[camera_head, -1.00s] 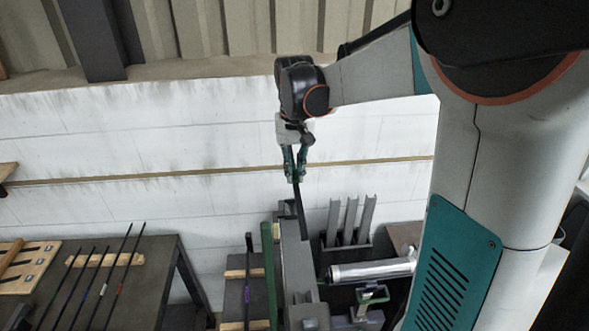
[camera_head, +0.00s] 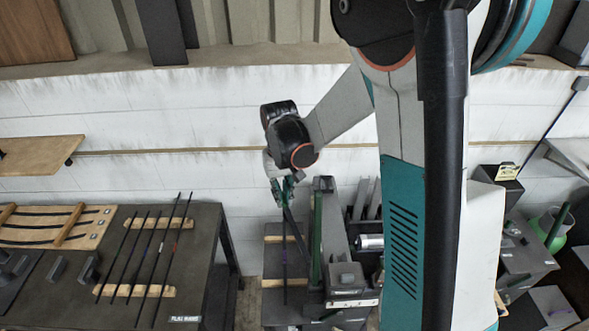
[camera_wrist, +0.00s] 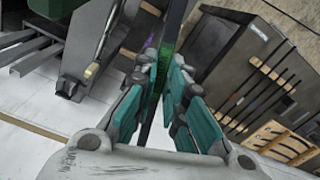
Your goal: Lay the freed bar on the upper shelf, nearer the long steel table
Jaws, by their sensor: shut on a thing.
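My gripper (camera_head: 283,190) is shut on a dark, narrow bar (camera_head: 296,226), which hangs below the jaws, slanting down to the right. In the wrist view the bar (camera_wrist: 178,22) runs between the teal fingers (camera_wrist: 158,100) toward the top edge. Its lower end in the head view is hard to separate from the bench behind. A dark steel table (camera_head: 215,235) stands at the left. A wooden shelf (camera_head: 40,153) is on the wall above and behind it, at the left edge. The bar is apart from both.
A low bench with wooden rests (camera_head: 285,239), a green post (camera_head: 317,240) and a grey upright block (camera_head: 335,225) stands below and right of my gripper. Several thin rods (camera_head: 150,250) lie on wooden rests on the table. A gap separates table and bench.

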